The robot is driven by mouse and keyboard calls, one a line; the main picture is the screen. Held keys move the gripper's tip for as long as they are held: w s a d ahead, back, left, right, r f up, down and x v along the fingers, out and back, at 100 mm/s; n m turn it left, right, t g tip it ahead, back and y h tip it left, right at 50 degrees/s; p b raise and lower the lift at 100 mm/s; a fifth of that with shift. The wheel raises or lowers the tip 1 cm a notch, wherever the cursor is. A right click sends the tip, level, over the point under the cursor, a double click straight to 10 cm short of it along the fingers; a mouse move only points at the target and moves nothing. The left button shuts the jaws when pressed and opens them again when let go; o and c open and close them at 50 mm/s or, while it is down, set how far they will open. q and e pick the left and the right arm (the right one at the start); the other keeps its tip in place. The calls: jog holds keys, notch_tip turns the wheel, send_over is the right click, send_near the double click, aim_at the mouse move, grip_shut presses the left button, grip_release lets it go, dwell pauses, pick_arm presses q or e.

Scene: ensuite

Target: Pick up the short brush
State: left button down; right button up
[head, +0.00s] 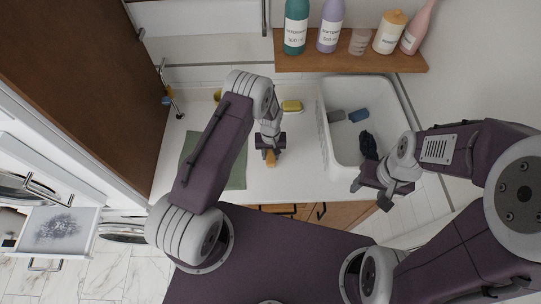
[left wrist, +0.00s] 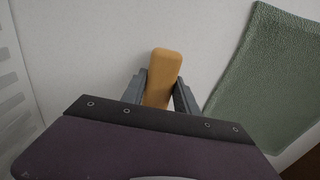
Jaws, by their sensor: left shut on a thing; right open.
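The short brush appears as an orange-tan block with rounded corners (left wrist: 162,75) in the left wrist view. In the head view it is a small tan piece (head: 270,158) at the tip of my left gripper (head: 270,150), over the white counter. My left gripper (left wrist: 160,95) is shut on it, with one finger on each side. Its lower part is hidden by the gripper, and I cannot tell whether it touches the counter. My right gripper (head: 372,190) is open and empty, at the near side of the white basket.
A green mat (head: 236,176) lies on the counter, left of my left gripper. A wooden shelf (head: 350,62) with bottles is at the back.

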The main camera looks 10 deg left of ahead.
aim_at(271, 154)
pick_arm(q)
jog(key=shift+w+r+b, duration=0.1)
jog(key=shift+r+b, duration=0.25)
jog(key=shift+r, duration=0.25)
notch_tip(271, 154, up, 3)
jog(key=shift+d+f+b, duration=0.1)
jog(key=shift+d+b, duration=0.05)
jog(key=shift+b, duration=0.65)
jog(key=s+d+r+b, duration=0.3)
jog(key=d+r, duration=0.4)
jog(key=d, duration=0.4)
jog(key=shift+a+f+b, duration=0.1)
jog(key=shift+b, duration=0.2)
